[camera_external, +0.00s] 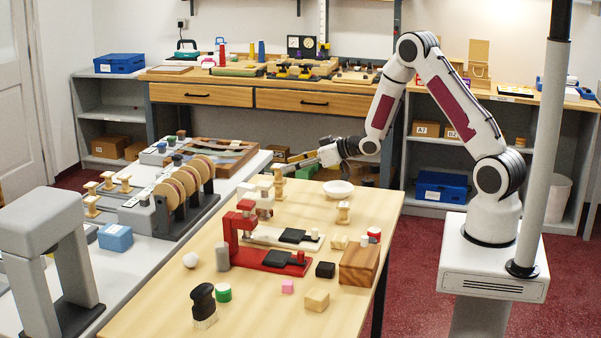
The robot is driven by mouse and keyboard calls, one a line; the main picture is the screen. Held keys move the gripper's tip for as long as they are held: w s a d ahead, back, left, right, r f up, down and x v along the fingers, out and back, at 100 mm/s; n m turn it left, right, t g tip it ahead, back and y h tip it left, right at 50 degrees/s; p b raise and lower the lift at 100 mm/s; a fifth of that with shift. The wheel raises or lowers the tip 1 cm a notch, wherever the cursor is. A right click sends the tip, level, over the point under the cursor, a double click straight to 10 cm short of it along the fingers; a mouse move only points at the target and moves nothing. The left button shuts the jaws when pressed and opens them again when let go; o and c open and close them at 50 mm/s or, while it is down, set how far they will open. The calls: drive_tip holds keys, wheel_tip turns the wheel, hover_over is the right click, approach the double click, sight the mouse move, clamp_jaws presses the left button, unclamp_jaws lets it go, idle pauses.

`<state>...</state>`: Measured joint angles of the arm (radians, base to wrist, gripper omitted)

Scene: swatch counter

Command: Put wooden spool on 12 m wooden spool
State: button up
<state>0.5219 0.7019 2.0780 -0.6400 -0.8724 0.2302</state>
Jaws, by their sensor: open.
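My gripper (290,164) is open and reaches in from the right, low over the far end of the wooden table. Its fingertips are close beside a tall light-wood spool shape (279,180), which looks like one spool standing on another. I cannot tell whether the fingers touch it. Several similar spools, including this one (92,206), stand on the grey counter at the left. No length marking can be read on any spool, so I cannot tell which is the 12 m one.
A white bowl (338,190) sits right of the spools. A white device (256,200) and a red clamp-like stand (262,250) are in front. A wooden block (359,265) and several small blocks lie nearer. A rack of discs (181,190) stands at the left.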

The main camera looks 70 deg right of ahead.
drive_tip(key=v, duration=0.7)
drive_tip(key=shift+s, duration=0.1)
idle(0.5)
drive_tip(key=s+a+r+g+h, duration=0.1)
drive_tip(key=s+a+r+g, duration=0.1)
drive_tip(key=s+a+r, duration=0.35)
drive_tip(key=s+a+r+g+h, duration=0.2)
drive_tip(key=s+a+r, duration=0.1)
drive_tip(key=s+r, duration=0.4)
drive_tip(key=s+a+r+g+y, duration=0.1)
drive_tip(key=s+a+g, duration=0.1)
drive_tip(key=s+a, duration=0.4)
drive_tip(key=s+a+r+g+y, duration=0.1)
drive_tip(key=s+a, duration=0.6)
drive_tip(key=s, duration=0.8)
drive_tip(key=shift+a+r+g+y, duration=0.2)
drive_tip(key=shift+r+g+y, duration=0.2)
drive_tip(key=shift+r+y, duration=0.15)
